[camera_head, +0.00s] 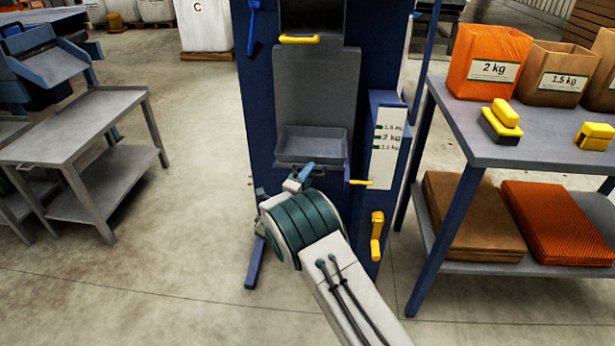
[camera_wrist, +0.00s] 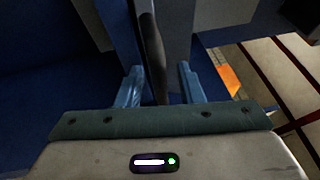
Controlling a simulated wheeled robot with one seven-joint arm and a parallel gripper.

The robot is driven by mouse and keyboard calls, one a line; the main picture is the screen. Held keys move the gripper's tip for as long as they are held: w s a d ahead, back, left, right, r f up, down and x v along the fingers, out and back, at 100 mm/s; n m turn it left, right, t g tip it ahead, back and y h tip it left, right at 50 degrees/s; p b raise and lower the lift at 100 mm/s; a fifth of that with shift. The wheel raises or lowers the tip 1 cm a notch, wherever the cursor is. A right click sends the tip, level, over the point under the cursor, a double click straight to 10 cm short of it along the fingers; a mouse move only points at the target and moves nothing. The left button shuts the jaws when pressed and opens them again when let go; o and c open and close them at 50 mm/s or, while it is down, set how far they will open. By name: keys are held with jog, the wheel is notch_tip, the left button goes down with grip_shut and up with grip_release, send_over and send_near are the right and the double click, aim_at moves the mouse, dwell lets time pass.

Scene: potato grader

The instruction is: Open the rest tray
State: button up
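A grey tray (camera_head: 312,143) sits low in the front of the blue machine (camera_head: 258,110), below a grey back panel. It looks like the rest tray. My gripper (camera_head: 303,178) is at the tray's lower front edge, partly hidden by my wrist. In the wrist view my gripper (camera_wrist: 160,86) is open, with its two blue fingers apart. A dark bar (camera_wrist: 153,50), seemingly the tray's handle, runs between the fingers. A gap shows at least on the right side of the bar; contact on the left is hard to tell.
Yellow handles are on the machine: an upper one (camera_head: 299,39), a small lever (camera_head: 360,182) and a crank (camera_head: 377,236). A table (camera_head: 470,148) with bags and yellow tools stands right. A grey cart (camera_head: 75,125) stands left. Floor between cart and machine is clear.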

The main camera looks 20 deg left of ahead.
grip_shut()
jog(key=s+d+p, duration=0.4)
jog(key=s+p, duration=0.4)
jog(key=s, duration=1)
jog(key=shift+d, duration=0.2)
grip_release()
jog(key=shift+s, duration=0.1)
